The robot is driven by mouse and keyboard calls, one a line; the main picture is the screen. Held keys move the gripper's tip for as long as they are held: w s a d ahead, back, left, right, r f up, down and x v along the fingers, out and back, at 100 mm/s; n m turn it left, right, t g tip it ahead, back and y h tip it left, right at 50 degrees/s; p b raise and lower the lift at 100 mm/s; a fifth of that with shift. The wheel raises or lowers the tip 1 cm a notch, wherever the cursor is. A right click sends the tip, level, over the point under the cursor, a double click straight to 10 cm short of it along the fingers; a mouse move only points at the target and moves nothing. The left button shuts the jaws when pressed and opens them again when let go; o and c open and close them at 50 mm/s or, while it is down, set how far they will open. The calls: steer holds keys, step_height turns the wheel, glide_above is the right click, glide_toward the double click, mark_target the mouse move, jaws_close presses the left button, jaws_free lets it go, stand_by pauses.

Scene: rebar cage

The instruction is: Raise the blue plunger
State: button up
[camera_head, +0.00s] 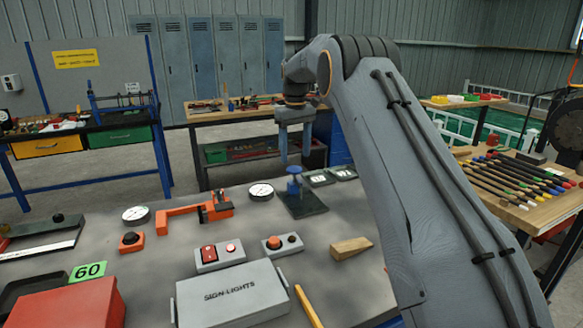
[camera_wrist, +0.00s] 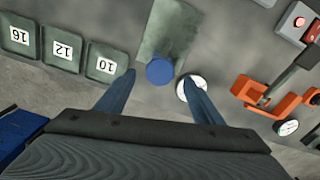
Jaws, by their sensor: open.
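The blue plunger (camera_head: 294,185) stands upright on a dark green base plate (camera_head: 308,206) on the grey table. Its round top (camera_wrist: 160,71) shows from above in the wrist view, on the greenish plate (camera_wrist: 168,30). My gripper (camera_head: 295,160) is open and points down over the plunger, with its fingertips around or just above the height of the top. In the wrist view my gripper (camera_wrist: 159,78) has a finger on either side of the blue top, with gaps between. The plunger's shaft is hidden under its top in the wrist view.
A round dial (camera_head: 261,191) lies left of the plunger and number tiles (camera_head: 320,178) lie to its right. An orange clamp (camera_head: 200,211), button boxes (camera_head: 219,255), a wooden wedge (camera_head: 350,248) and a grey sign-lights box (camera_head: 230,295) are nearer.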

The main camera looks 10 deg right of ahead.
mark_target(295, 169)
steer(key=shift+w+d+f, duration=0.1)
steer(key=shift+f, duration=0.15)
steer(key=f, duration=0.2)
steer(key=f+p, duration=0.2)
steer(key=f, duration=0.1)
steer(key=shift+a+f, duration=0.25)
steer(key=shift+f, duration=0.1)
steer(key=shift+d+f, duration=0.1)
steer(key=shift+f, duration=0.65)
steer(key=c, duration=1.5)
steer(key=shift+r, duration=1.8)
steer(key=shift+w, duration=0.1)
steer(key=o, duration=1.4)
steer(key=shift+r, duration=0.1)
steer(key=shift+o, duration=0.5)
